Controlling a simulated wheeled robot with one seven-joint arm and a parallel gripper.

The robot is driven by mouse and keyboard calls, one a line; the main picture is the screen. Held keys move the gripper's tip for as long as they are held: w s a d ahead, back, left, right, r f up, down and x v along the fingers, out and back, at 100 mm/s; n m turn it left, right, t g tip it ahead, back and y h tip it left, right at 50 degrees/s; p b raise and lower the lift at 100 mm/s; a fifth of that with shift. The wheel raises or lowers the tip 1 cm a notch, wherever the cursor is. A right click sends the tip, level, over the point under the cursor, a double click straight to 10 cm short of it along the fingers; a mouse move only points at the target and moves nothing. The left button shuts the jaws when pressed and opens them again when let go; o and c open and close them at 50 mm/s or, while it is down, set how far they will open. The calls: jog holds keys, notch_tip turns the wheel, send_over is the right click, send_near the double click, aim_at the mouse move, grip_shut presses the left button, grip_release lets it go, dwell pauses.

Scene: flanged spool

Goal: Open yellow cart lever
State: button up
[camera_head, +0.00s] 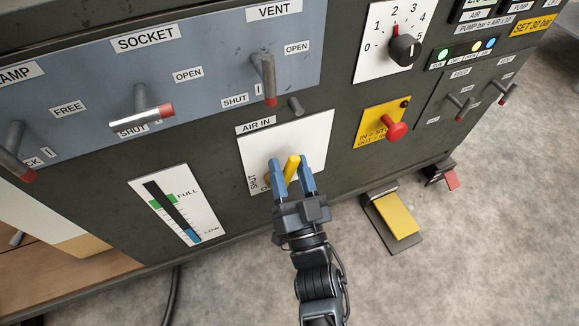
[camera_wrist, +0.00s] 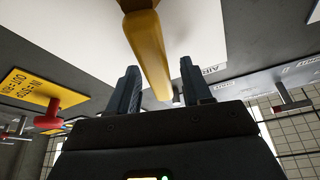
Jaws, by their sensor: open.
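The yellow lever (camera_head: 292,166) stands on the white AIR IN plate (camera_head: 306,140) on the front of the dark cart. My gripper (camera_head: 293,178) is at the lever, with one blue finger on each side of it. In the wrist view the yellow lever (camera_wrist: 148,50) runs down between the two fingers of my gripper (camera_wrist: 160,90), with gaps beside it. The gripper is open. The fingers and the lever cover part of the SHUT and OPEN marks on the plate.
A red stop knob (camera_head: 395,131) on a yellow plate sits right of the lever. A grey peg (camera_head: 296,107) juts out above the plate. Grey levers with red tips, such as the VENT lever (camera_head: 265,80), line the upper panel. A yellow pedal (camera_head: 394,215) stands low at right.

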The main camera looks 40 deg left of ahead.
jog(key=p+v, duration=0.1)
jog(key=v, duration=0.6)
jog(key=shift+d+p, duration=0.25)
jog(key=shift+p, duration=0.1)
jog(key=shift+f, duration=0.1)
jog(key=s+d+m+t+h, duration=0.2)
jog(key=s+d+t+h, duration=0.15)
jog(key=d, duration=0.65)
jog(key=s+d+m+t+h, duration=0.25)
jog(key=d+h, duration=0.25)
jog(key=d, duration=0.6)
jog(key=s+d+r+m+g+h, duration=0.1)
jog(key=s+d+r+m+h, duration=0.1)
jog(key=s+d+r+h, duration=0.45)
jog(key=s+d+r+m+g+h, duration=0.15)
jog(key=s+d+r+h, duration=0.25)
jog(key=s+d+r, duration=0.6)
notch_tip(320, 180, up, 23)
jog(key=w+d+p, duration=0.1)
jog(key=p, duration=2.5)
jog(key=shift+w+d+f, duration=0.25)
jog(key=shift+d, duration=0.15)
